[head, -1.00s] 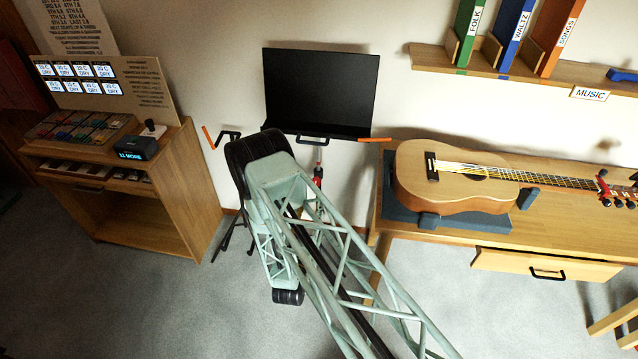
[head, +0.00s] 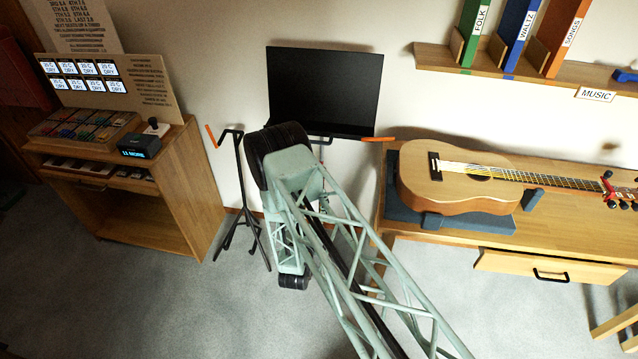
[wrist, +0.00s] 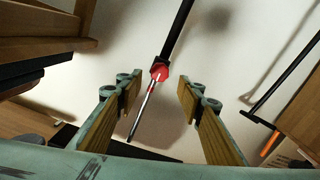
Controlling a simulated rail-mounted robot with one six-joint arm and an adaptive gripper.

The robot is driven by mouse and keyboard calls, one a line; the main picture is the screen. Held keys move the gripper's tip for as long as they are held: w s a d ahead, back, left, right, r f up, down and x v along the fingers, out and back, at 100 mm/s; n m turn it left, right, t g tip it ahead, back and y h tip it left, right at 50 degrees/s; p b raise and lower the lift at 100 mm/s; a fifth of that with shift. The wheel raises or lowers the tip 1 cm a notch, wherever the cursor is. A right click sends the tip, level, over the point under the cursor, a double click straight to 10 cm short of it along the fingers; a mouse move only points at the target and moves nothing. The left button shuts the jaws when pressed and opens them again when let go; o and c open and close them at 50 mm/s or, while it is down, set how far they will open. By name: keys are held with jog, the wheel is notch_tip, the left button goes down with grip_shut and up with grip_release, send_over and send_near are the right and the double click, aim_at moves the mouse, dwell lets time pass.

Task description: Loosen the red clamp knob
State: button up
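The red clamp knob (wrist: 159,72) shows in the wrist view. It sits where the black tube (wrist: 178,32) and the thinner silver rod (wrist: 143,110) of a stand meet. My gripper (wrist: 160,88) is open, with one wood-padded finger on each side of the picture. The knob appears between the fingertips with wall showing on both sides, and neither finger touches it. How far it lies beyond the tips I cannot tell. In the head view the black music desk (head: 325,92) shows, but my arm hides the knob and my gripper.
A guitar (head: 455,180) lies on the wooden desk (head: 560,225) at the right, close to my arm. A black stand with an orange tip (head: 240,180) is at the left, near a wooden cabinet (head: 170,200). Bare carpet lies in front.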

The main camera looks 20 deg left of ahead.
jog(key=w, duration=0.3)
jog(key=w+a, duration=0.1)
jog(key=w, duration=0.4)
jog(key=shift+w+a+b, duration=0.2)
jog(key=shift+w+b, duration=0.2)
jog(key=c, duration=0.9)
